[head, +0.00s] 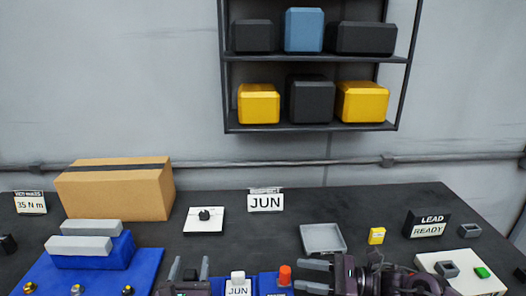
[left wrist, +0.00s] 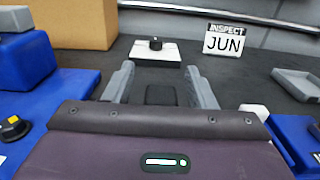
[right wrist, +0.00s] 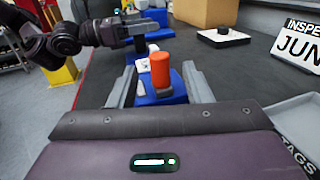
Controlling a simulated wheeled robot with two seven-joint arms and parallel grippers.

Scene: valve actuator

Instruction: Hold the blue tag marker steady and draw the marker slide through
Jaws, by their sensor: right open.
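The blue tag marker (head: 267,283) sits at the front edge of the table, with a white JUN piece (head: 238,288) on its left and an orange knob (head: 285,275) on its right. I cannot tell which part is the slide. My right gripper (head: 298,275) is open just right of the orange knob. In the right wrist view, the orange knob (right wrist: 160,70) stands upright between or just beyond the spread fingers, which show no clear contact. My left gripper (head: 190,263) is open and empty, left of the marker. The left wrist view shows part of the marker (left wrist: 298,138) at its right edge.
A blue stand (head: 145,263) with grey bars is at the left, before a cardboard box (head: 115,190). A white plate with a black knob (head: 204,214), an INSPECT JUN sign (head: 265,202) and a grey tray (head: 323,238) stand behind. A yellow block (head: 377,236) is at right.

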